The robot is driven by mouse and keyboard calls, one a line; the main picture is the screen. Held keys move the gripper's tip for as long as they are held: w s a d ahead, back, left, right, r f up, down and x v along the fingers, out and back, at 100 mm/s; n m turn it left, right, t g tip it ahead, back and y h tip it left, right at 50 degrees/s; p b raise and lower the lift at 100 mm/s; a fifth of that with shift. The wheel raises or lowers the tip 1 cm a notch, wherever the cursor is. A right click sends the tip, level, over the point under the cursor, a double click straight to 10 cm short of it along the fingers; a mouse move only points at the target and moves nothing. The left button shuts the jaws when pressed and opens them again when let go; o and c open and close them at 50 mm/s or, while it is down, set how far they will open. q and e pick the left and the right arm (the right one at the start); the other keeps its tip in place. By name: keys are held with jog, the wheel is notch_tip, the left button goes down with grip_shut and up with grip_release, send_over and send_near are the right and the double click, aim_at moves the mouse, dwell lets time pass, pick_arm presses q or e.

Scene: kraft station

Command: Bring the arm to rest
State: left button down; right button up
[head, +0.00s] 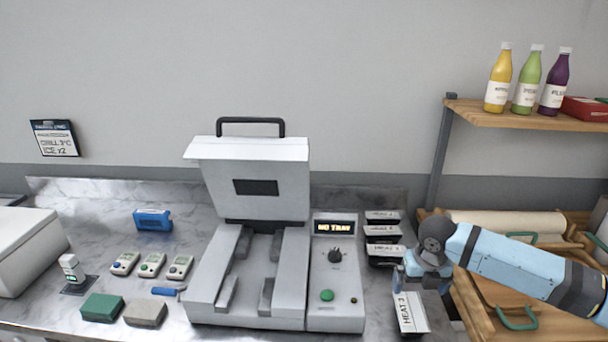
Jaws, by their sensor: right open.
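My right arm comes in from the right edge. My right gripper (422,285) is open and points down over the far end of a dark tray with a white label reading HEAT 3 (412,314). The fingers are small in the picture, and I cannot tell whether they touch this tray. My left gripper is not in view.
A grey sealing machine (258,178) with its lid raised stands mid-counter, left of my gripper. Stacked black labelled trays (384,234) lie behind the gripper. A wooden shelf (530,118) holds three bottles at upper right. Small devices and sponges lie on the left counter.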

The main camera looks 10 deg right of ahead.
jog(key=s+a+f+m+t+y, duration=0.1)
jog(key=s+a+f+m+y, duration=0.15)
jog(key=s+a+m, duration=0.5)
jog(key=s+a+f+m+t+y, duration=0.1)
jog(key=s+a+f+m, duration=0.35)
jog(key=s+a, duration=0.45)
jog(key=s+d+m+h, duration=0.1)
jog(key=s+d+m, duration=0.2)
jog(key=s+m, duration=0.5)
jog(key=s+d+m+h, duration=0.25)
jog(key=s+m, duration=0.45)
jog(key=m, duration=0.4)
jog(key=w+a+f+t+y+p, duration=0.1)
jog(key=w+a+f+t, duration=0.1)
jog(key=f, duration=0.3)
jog(key=w+a+f+t+y+p, duration=0.2)
jog(key=w+a+f+t, duration=0.1)
jog(key=f+t, duration=0.2)
jog(key=shift+w+a+n, duration=0.3)
jog(key=shift+w+n, duration=0.1)
